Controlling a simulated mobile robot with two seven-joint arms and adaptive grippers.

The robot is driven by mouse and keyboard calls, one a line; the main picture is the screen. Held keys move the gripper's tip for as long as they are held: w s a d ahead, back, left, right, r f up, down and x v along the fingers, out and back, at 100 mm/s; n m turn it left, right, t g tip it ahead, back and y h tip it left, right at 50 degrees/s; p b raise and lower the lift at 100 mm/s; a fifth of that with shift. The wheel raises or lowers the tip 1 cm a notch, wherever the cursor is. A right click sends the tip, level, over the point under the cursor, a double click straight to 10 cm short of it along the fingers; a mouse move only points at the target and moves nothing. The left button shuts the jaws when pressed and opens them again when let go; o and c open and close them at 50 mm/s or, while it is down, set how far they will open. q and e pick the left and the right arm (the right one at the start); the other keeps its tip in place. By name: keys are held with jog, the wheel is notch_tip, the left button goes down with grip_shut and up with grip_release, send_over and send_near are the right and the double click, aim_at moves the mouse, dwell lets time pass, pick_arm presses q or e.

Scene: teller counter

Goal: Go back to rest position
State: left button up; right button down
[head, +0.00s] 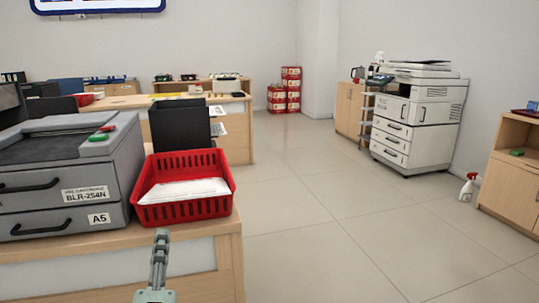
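My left gripper (161,238) shows at the bottom of the head view, pointing up, in front of the near counter (190,242). I see it nearly edge-on, so its finger gap cannot be made out. Nothing shows held in it. It appears just below and in front of a red plastic basket (184,211). My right gripper is not in view.
The basket holds white paper (186,191) and stands at the counter's right end beside a grey printer (62,180). A large copier (418,115) stands at back right. A spray bottle (468,187) is by the right cabinet (512,188). The middle floor is clear.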

pick_arm(q)
jog(key=d+r+m+t+h, duration=0.3)
jog(key=d+m+t+h, duration=0.15)
jog(key=m+h, duration=0.65)
jog(key=d+f+m+g+h, duration=0.45)
jog(key=f+m, duration=0.35)
jog(key=m, duration=0.2)
jog(key=s+a+f+m+g+y, duration=0.1)
jog(key=a+f+m+g+y, duration=0.15)
jog(key=f, duration=0.65)
jog(key=a+f+m+g+y, duration=0.1)
jog(key=a+f+g, duration=0.25)
jog(key=f, duration=0.55)
jog(key=s+a+f+g+y, duration=0.2)
jog(key=a+f+y, duration=0.1)
jog(key=a+f, duration=0.3)
jog(key=s+a+f+g+y, duration=0.3)
jog(key=a+f, duration=0.3)
jog(key=s+a+f+n+g+y, duration=0.1)
jog(key=s+a+f+g+y, duration=0.2)
jog(key=a, duration=0.6)
jog(key=s+a+f+n+g+y, duration=0.1)
jog(key=s+a+y, duration=0.2)
jog(key=s+a, duration=0.35)
jog(key=s+d+f+n+h, duration=0.1)
jog(key=d+f+n+h, duration=0.2)
jog(key=d, duration=1.2)
notch_tip(320, 180, down, 2)
jog(key=shift+s+d+f, duration=0.15)
jog(key=shift+d, duration=0.1)
